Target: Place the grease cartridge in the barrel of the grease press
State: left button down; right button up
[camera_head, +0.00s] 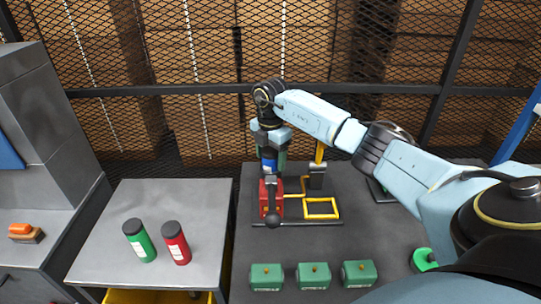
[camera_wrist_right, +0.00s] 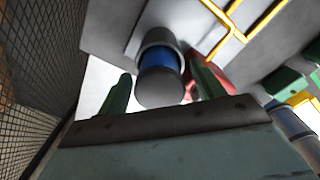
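The blue grease cartridge (camera_head: 269,165) with a dark grey cap stands at the grease press (camera_head: 264,200), a red body on a dark base. In the right wrist view the cartridge (camera_wrist_right: 165,68) has its lower part inside a light grey ring that looks like the barrel's mouth. My right gripper (camera_head: 272,150) points down over the press. Its two green fingers (camera_wrist_right: 161,92) stand either side of the cartridge's cap, with visible gaps, so it looks open. How deep the cartridge sits is hidden. My left gripper is not in view.
A green bottle (camera_head: 139,241) and a red bottle (camera_head: 176,243) stand on the left grey table (camera_head: 100,225). Three green blocks (camera_head: 314,275) line the front of the press's table. A yellow frame (camera_head: 321,208) is beside the press. Mesh fencing (camera_head: 200,120) stands behind.

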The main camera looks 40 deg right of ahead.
notch_tip(320, 180, up, 12)
jog(key=shift+r, duration=0.2)
dwell(0.4)
jog(key=shift+r, duration=0.1)
dwell(0.4)
